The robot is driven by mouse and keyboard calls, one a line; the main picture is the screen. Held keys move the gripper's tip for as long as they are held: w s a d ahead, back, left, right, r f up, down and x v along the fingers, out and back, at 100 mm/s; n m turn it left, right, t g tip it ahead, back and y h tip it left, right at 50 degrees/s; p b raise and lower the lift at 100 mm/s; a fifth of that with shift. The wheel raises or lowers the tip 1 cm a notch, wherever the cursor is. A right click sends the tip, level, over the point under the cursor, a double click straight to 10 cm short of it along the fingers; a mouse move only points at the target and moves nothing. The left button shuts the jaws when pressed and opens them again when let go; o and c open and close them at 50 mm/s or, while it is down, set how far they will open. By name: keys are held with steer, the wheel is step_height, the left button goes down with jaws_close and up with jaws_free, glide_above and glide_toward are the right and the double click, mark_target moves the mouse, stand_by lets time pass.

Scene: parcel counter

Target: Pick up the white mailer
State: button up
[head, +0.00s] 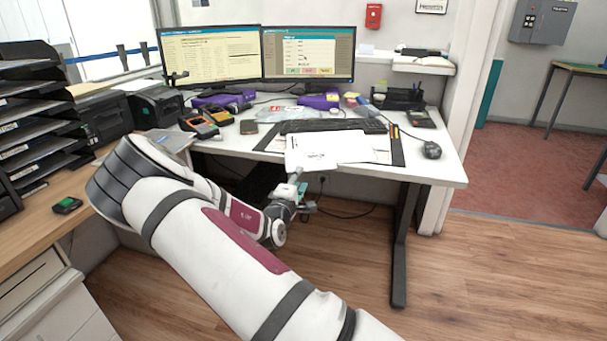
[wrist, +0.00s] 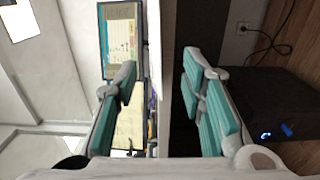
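The white mailer (head: 308,150), with small dark print, lies at the front edge of the white desk (head: 440,170) in the head view, over other papers. My gripper (head: 300,186) is at the front edge of the desk, just below the mailer's near side. In the wrist view my gripper (wrist: 158,85) is open, its teal fingers apart. A pale strip seen edge-on runs between the fingers; I cannot tell whether it is the mailer or the desk edge. No grip on the mailer shows.
Two monitors (head: 210,54) stand behind the keyboard (head: 333,126). A mouse (head: 432,150) lies to the right. Handheld devices (head: 199,124) are at left on the desk. A dark computer tower (wrist: 270,105) stands under the desk. The floor at right front is clear.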

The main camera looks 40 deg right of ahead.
mark_target(303, 166)
steer(key=shift+b+x, duration=0.7)
steer(key=shift+x, duration=1.85)
jaws_close()
step_height(303, 166, up, 3)
steer(key=shift+f+p, duration=0.2)
steer(key=shift+p, duration=0.6)
steer(key=shift+f, duration=0.1)
steer(key=s+a+r+p, duration=0.5)
steer(key=s+a, duration=0.3)
steer(key=a, duration=0.3)
steer(key=shift+s+p, duration=0.3)
steer(key=shift+p, duration=0.45)
